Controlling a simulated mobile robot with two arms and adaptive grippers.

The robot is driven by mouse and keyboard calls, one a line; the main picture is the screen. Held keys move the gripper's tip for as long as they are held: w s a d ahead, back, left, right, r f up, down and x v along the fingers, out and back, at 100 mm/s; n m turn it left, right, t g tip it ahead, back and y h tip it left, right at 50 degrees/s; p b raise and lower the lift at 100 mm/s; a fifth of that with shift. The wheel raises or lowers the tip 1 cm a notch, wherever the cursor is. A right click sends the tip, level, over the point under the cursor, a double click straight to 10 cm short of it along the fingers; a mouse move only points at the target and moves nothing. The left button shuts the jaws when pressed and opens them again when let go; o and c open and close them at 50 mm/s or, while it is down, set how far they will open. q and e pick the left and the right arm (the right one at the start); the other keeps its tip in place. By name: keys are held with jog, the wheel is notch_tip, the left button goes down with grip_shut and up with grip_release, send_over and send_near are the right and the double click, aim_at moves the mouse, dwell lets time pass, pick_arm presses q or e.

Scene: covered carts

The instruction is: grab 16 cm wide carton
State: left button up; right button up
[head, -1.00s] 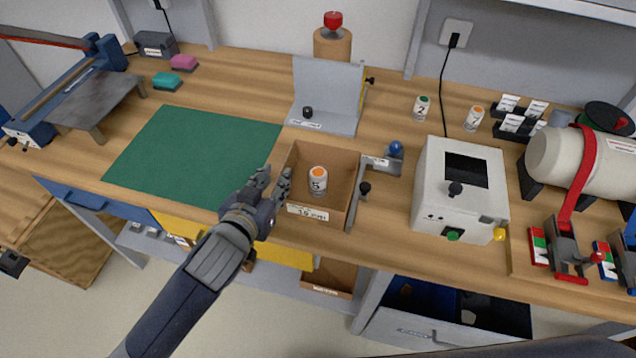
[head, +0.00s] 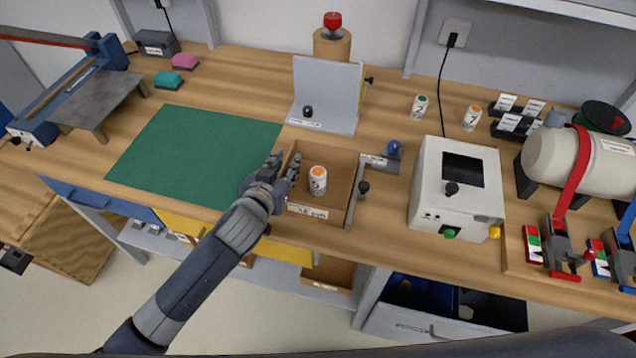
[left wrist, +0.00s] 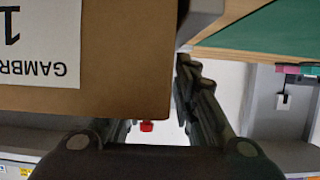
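The carton (head: 340,160) is an open brown box with a white label on its front wall. It stands on the bench near the front edge, and a white bottle with an orange cap (head: 318,180) is inside it. My left gripper (head: 286,162) is at the carton's left wall, fingers apart, with one finger overlapping the wall in view. In the left wrist view, the carton's labelled wall (left wrist: 125,60) fills the upper left and hides part of one finger; the other finger shows beside it. I cannot tell whether either finger touches. My right gripper is not in view.
A green mat (head: 195,155) lies left of the carton. A grey angled plate (head: 328,90) stands behind it. A white box device (head: 460,190) stands farther right.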

pick_arm(q)
grip_shut()
jog(key=shift+r, duration=0.1)
